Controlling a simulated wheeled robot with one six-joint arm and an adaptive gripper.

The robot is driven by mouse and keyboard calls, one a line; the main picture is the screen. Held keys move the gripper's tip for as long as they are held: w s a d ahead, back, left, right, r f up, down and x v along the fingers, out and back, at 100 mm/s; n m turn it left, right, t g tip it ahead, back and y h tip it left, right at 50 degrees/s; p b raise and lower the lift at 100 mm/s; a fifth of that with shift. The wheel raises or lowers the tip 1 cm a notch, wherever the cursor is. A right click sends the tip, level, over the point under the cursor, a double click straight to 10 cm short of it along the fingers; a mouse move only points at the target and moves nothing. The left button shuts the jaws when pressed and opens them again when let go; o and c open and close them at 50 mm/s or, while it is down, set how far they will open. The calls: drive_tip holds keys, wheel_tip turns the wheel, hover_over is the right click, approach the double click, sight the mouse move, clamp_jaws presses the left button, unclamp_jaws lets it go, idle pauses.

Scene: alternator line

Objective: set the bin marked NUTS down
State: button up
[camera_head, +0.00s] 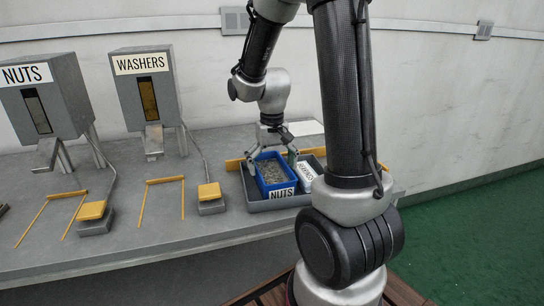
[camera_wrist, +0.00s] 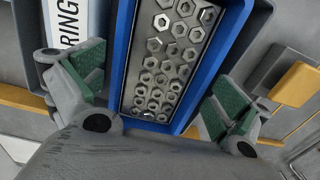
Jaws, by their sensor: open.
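The blue bin marked NUTS (camera_head: 264,188) sits in the grey tray (camera_head: 254,207) on the bench, its label facing the front. It looks upright and holds many hex nuts, seen from above in the wrist view, where its blue wall (camera_wrist: 118,62) shows. My gripper (camera_head: 272,158) is over the bin with its fingers spread, one on each side. In the wrist view, my gripper (camera_wrist: 155,95) has green pads left and right of the bin, with visible gaps to its walls. The bin's underside is hidden.
A white-labelled item (camera_head: 307,176) lies in the tray right of the bin, partly behind my arm. A NUTS dispenser (camera_head: 62,95) and a WASHERS dispenser (camera_head: 166,95) stand left, with yellow pedals (camera_head: 209,192) and yellow guides. A yellow rail (camera_head: 234,164) runs behind the tray.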

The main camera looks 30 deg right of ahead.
wheel_tip(320, 180, up, 12)
drive_tip(key=s+a+r+n+t, duration=0.1)
drive_tip(key=s+r+t, duration=0.1)
drive_tip(key=s, duration=0.6)
drive_tip(key=s+a+r+n+t, duration=0.2)
drive_tip(key=s, duration=0.6)
drive_tip(key=shift+s+r, duration=0.15)
drive_tip(key=shift+s, duration=0.1)
idle(1.5)
